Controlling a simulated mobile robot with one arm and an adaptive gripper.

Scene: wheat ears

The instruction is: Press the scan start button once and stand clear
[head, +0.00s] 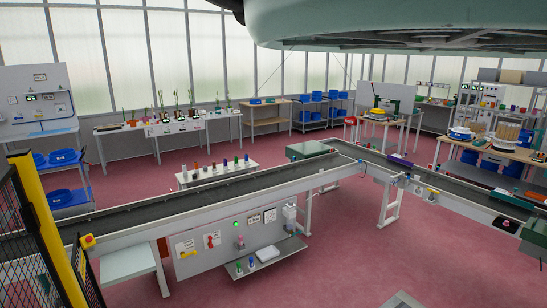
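No button that I can read as the scan start button stands out; labels are too small to read. A small green round light or button (236,224) shows on the grey panel (215,262) under the near conveyor. A yellow box with a red top (87,240) is fixed at the conveyor's near left. A white station (35,90) at the far left has a small green display and some small controls. My gripper is not in view.
An L-shaped conveyor (190,207) crosses the room and turns at the back right. A yellow post (47,230) and black mesh fence stand at the near left. Benches with plants (175,125) and blue bins line the windows. Red floor (340,255) is open at the front right.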

